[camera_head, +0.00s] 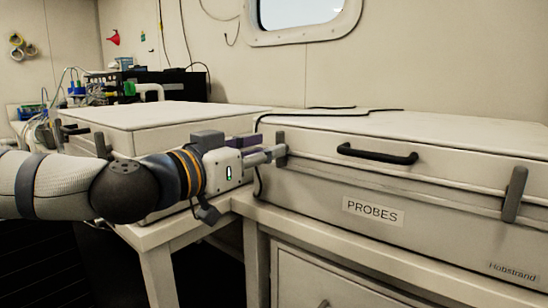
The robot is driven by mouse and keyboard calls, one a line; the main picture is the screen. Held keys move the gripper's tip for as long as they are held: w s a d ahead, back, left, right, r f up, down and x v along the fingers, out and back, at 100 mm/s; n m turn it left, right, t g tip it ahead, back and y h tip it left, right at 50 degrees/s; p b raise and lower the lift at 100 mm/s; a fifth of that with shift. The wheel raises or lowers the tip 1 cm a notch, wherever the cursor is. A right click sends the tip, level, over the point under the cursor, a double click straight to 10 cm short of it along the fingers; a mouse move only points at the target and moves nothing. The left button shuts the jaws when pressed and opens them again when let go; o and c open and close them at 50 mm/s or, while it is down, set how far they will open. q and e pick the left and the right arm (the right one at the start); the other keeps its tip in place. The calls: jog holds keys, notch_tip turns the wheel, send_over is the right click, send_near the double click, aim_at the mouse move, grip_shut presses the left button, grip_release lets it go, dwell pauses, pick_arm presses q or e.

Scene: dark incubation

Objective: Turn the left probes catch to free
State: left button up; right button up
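The white case labelled PROBES (375,212) stands on the bench at the right, with its lid down. Its left catch (281,138) is a grey upright tab at the left end of the front, by the lid seam. Its right catch (515,195) is a similar grey tab, nearly upright. My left gripper (274,154) reaches in from the left, with its fingertips at the left catch. The fingers overlap the catch in this view, so whether they are shut on it is unclear. My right gripper is out of view.
A black handle (377,154) sits on the lid front between the catches. A second white case (165,115) stands at the left behind my arm. A dark cable (330,113) lies across the PROBES lid. Bench drawers are below.

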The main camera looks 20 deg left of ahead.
pick_arm(q)
jog(key=shift+x, duration=1.4)
jog(key=shift+r, duration=0.1)
grip_shut()
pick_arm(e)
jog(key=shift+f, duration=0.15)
pick_arm(q)
jog(key=shift+n, duration=0.4)
jog(key=n+p, duration=0.1)
jog(key=n, duration=0.2)
jog(key=shift+a, duration=0.2)
jog(key=n, duration=0.9)
jog(key=f+n, duration=0.1)
jog(key=n, duration=0.3)
jog(key=shift+w+a+f+n, duration=0.1)
jog(key=shift+w+a+n, duration=0.05)
jog(key=shift+a+n, duration=0.2)
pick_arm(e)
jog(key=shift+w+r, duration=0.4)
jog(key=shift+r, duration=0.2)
pick_arm(q)
jog(key=shift+n, duration=0.35)
